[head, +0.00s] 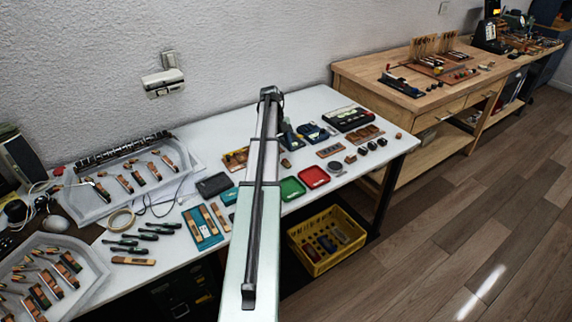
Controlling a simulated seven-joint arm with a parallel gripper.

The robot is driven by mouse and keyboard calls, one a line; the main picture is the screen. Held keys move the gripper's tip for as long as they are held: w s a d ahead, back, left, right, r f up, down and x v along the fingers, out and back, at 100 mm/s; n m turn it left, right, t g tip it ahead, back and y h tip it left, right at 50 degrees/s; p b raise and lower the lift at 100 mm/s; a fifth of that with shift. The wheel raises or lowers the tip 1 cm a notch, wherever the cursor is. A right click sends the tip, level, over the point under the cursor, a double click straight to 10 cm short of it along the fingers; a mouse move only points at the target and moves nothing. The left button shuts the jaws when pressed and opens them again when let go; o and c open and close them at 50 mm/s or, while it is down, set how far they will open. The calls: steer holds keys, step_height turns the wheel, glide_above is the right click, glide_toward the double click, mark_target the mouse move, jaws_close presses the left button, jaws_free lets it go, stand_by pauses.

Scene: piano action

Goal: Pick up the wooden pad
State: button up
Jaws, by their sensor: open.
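I cannot tell for sure which piece is the wooden pad. Small flat wooden pieces lie on the white table: a light strip (134,261) at the front left, strips on a teal board (193,229) left of my arm, a brown strip (330,151) right of my arm, and brown wooden pieces (364,134) in a holder near the right end. Another wooden piece (236,159) lies just left of my arm, partly hidden by it. My arm reaches up the middle of the view over the table. My gripper cannot be made out and its relation to these pieces is hidden.
Red (314,177) and green (291,189) trays lie right of my arm, a black tray (213,185) left. Large white trays (88,208) with piano parts fill the left end. A yellow crate (328,242) stands below. A wooden workbench (420,100) stands at right.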

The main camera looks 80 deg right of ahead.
mark_target(286, 161)
steer(key=shift+x, duration=2.65)
steer(key=shift+c, duration=0.2)
jaws_close()
